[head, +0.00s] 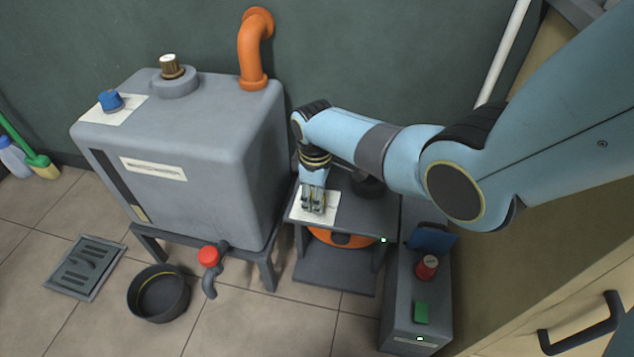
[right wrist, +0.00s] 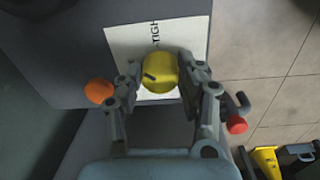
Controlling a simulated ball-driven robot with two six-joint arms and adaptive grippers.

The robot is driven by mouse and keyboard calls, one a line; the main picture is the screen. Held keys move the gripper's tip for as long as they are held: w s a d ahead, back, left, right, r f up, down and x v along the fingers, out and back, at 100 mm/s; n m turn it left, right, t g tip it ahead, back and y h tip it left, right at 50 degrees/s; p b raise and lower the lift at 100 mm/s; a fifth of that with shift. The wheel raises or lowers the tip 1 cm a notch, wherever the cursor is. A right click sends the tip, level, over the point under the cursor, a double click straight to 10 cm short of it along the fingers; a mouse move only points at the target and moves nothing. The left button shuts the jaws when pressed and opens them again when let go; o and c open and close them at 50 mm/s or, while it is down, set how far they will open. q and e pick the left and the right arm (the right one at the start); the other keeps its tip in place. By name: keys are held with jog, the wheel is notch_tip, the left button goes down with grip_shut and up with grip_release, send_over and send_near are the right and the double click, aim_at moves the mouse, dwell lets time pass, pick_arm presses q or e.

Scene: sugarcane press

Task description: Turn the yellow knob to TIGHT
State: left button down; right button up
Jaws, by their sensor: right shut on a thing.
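The yellow knob (right wrist: 162,72) sits on a white label (right wrist: 125,45) in the right wrist view. A short dark mark shows on the knob's top, toward its left side. The letters "TIGH" are readable on the label above the knob; the rest of the word is hidden. My right gripper (right wrist: 160,78) is shut on the knob, one finger on each side. In the head view my right gripper (head: 314,203) is over the label (head: 329,207) on top of the dark grey press (head: 372,217) and mostly hides the knob. My left gripper is not in view.
A grey tank (head: 205,140) with a red-handled tap (head: 209,256) stands left of the press. A control box (head: 402,310) with red (head: 427,267) and green (head: 421,312) buttons stands right. A dark round pan (head: 158,293) is on the floor.

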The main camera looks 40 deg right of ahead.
jog(key=m+p, duration=0.1)
jog(key=m, duration=0.3)
jog(key=shift+a+m, duration=0.1)
jog(key=shift+m, duration=0.2)
jog(key=m+p, duration=0.1)
jog(key=m, duration=0.2)
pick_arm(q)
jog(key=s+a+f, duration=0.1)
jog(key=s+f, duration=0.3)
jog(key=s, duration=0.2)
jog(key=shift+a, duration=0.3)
pick_arm(e)
jog(key=shift+m, duration=1.3)
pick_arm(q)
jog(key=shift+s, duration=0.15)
pick_arm(e)
jog(key=o, duration=1.1)
jog(key=shift+o, duration=0.2)
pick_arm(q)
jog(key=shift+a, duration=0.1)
pick_arm(e)
notch_tip(320, 180, up, 12)
jog(key=shift+a, duration=0.25)
